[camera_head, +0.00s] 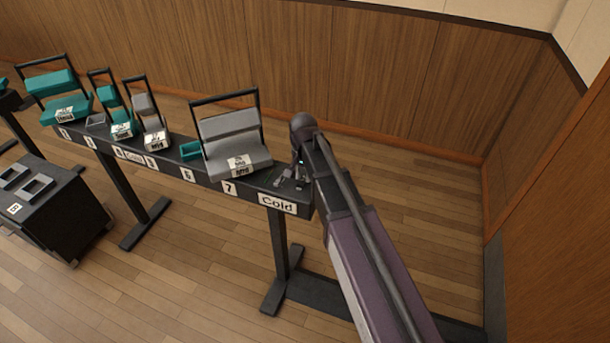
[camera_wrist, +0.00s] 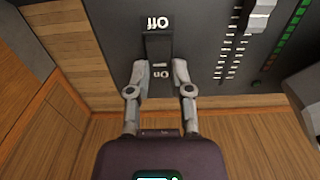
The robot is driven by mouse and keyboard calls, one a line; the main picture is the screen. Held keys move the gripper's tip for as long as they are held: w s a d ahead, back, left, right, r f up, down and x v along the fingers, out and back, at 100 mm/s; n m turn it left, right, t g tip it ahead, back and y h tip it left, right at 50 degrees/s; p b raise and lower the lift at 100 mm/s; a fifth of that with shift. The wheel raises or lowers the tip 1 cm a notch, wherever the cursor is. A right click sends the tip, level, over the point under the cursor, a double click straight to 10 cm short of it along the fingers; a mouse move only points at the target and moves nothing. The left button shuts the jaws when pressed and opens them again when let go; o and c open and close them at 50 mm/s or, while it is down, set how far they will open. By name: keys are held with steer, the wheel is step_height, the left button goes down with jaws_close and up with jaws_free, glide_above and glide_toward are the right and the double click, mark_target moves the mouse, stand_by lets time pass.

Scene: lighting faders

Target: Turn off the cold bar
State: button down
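The bar labelled "Cold" (camera_head: 277,203) is the right end of a long dark bar on a stand in the head view. In the wrist view its dark panel (camera_wrist: 205,25) fills the top. Contact cannot be told. In the head view my gripper (camera_head: 292,182) is at the panel, and my arm hides its right edge.
A grey fader knob (camera_wrist: 263,14) with a scale and green lights is right of the switch. A large grey framed block (camera_head: 235,140) stands beside the Cold end, with teal and grey ones further left. A black box (camera_head: 60,220) stands on the floor. Wooden walls enclose the corner.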

steer(key=shift+s+t+h, duration=0.3)
steer(key=shift+s+t, duration=0.05)
steer(key=shift+t, duration=0.35)
steer(key=shift+r+t, duration=0.1)
steer(key=shift+t, duration=0.6)
steer(key=c, duration=0.5)
jaws_free()
steer(key=shift+w, duration=0.1)
